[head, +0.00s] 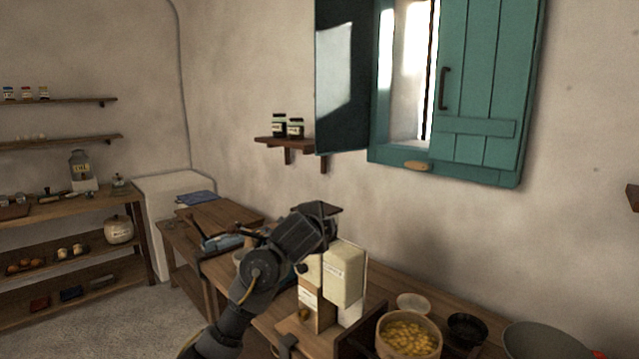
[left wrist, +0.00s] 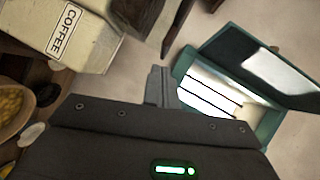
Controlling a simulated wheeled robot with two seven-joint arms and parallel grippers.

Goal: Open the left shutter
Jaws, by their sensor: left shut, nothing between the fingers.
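The left shutter (head: 342,75) is swung out from the window into the room, its dark face towards me with a bright light patch on it. It also shows in the left wrist view (left wrist: 235,45). The right shutter (head: 480,80) is teal, has a dark handle (head: 444,89) and lies across the right part of the window frame (head: 383,140). A small wooden piece (head: 418,166) sits on the lower frame. My left gripper (head: 322,208) is shut and empty, below the left shutter and apart from it. Its closed fingers show in the wrist view (left wrist: 160,86). My right gripper is out of view.
A cream coffee container (left wrist: 70,35) is close to the left gripper, on the counter. A bowl of yellow pieces (head: 408,335), a dark bowl (head: 467,330) and a pan (head: 545,340) stand to the right. A small wall shelf (head: 283,143) holds jars left of the shutter.

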